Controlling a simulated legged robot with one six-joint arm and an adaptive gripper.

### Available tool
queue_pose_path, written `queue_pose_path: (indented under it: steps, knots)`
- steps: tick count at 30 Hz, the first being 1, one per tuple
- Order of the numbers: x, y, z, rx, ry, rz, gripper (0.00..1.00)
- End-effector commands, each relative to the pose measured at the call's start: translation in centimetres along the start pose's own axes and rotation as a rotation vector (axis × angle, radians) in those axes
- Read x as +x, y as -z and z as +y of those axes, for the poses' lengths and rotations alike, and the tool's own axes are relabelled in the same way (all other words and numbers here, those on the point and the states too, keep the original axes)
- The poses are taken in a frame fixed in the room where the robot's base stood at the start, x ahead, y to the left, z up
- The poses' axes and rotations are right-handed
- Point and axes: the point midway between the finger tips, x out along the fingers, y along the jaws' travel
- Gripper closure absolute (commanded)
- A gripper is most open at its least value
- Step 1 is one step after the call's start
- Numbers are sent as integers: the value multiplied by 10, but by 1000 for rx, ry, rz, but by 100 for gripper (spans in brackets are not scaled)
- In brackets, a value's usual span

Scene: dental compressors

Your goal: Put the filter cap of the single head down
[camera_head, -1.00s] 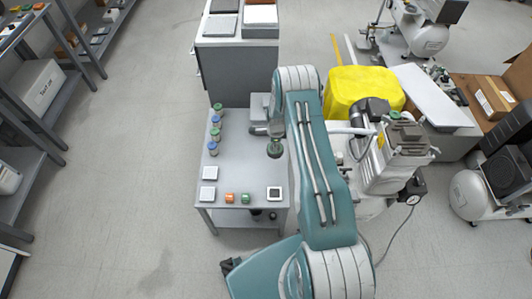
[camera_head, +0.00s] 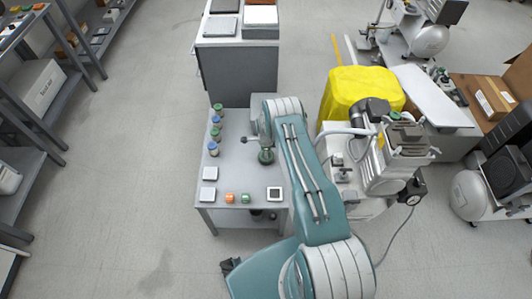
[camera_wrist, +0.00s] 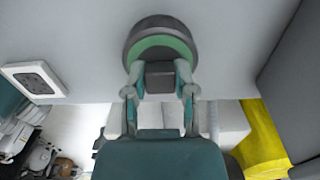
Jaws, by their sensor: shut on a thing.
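My gripper (camera_head: 266,148) is over the right part of the small grey table (camera_head: 240,128). In the wrist view my gripper (camera_wrist: 160,78) is shut on a round dark filter cap (camera_wrist: 160,28) with a green ring. The cap also shows in the head view (camera_head: 266,157), beneath the gripper, over bare tabletop. I cannot tell whether it touches the table. A compressor (camera_head: 385,165) stands to the right of the table, partly behind my arm.
Several jars with green and blue lids (camera_head: 214,133) line the table's left edge. A yellow cover (camera_head: 360,90) stands at right.

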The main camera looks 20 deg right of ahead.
Motion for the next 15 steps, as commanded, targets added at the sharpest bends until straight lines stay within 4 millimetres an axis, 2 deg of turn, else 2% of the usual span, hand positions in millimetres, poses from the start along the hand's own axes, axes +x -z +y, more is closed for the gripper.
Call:
queue_pose_path:
  steps: [1, 2, 3, 4, 15]
  knots:
    - [2, 0, 0, 0, -1, 0, 100]
    - [1, 0, 0, 0, 0, 0, 52]
    - [1, 0, 0, 0, 0, 0, 34]
    - [1, 0, 0, 0, -1, 0, 31]
    - [0, 0, 0, 0, 0, 0, 31]
